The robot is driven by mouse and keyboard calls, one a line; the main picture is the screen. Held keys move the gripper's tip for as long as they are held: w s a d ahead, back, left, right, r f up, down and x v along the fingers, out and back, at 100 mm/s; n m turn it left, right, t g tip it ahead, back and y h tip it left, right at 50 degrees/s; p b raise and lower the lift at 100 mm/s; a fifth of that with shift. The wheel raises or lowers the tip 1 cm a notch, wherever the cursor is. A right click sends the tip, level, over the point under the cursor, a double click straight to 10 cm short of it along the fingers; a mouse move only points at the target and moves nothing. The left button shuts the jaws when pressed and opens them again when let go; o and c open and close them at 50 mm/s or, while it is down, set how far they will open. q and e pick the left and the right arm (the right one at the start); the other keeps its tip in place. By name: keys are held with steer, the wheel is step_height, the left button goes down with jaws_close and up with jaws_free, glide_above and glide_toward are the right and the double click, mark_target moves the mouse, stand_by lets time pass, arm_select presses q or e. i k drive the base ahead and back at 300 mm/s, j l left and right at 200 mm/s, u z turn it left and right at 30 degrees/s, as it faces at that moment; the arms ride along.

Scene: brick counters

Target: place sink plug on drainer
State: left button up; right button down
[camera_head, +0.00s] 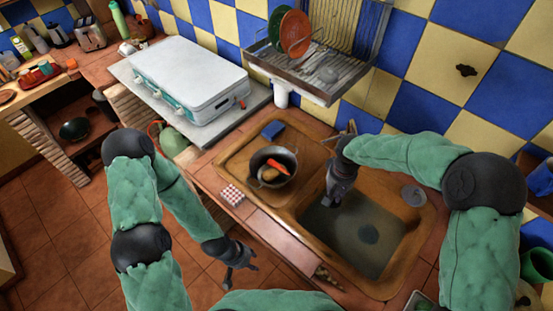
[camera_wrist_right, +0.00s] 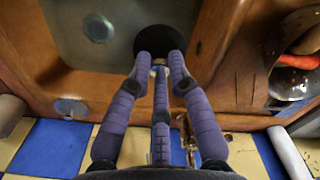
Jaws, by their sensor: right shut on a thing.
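The sink plug (camera_wrist_right: 154,40) is a black disc in the right wrist view, at the fingertips of my right gripper (camera_wrist_right: 160,65). The gripper is shut on it, over the sink basin's edge. In the head view my right gripper (camera_head: 332,198) points down into the basin; its own hand hides the plug there. The round dark drain (camera_head: 369,233) lies on the basin floor; it also shows in the wrist view (camera_wrist_right: 98,27), apart from the plug. A wire dish drainer (camera_head: 350,84) hangs on the wall above. My left gripper (camera_head: 240,280) is open and empty, low in front of the counter.
A pot (camera_head: 256,182) with food stands on the sink's left part. A blue sponge (camera_head: 272,130) and a checked item (camera_head: 232,195) are near it. A grey metal disc (camera_head: 413,195) lies on the right rim. Two plates (camera_head: 295,34) stand in the drainer. A white case (camera_head: 190,77) lies at left.

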mark_target(237, 164)
steer(key=i+j, duration=0.1)
steer(key=j, duration=0.2)
steer(key=i+j+u, duration=0.1)
steer(key=j, duration=0.25)
steer(key=i+j, duration=0.1)
steer(key=j, duration=0.2)
steer(key=i+j+u, duration=0.2)
steer(key=i+j, duration=0.35)
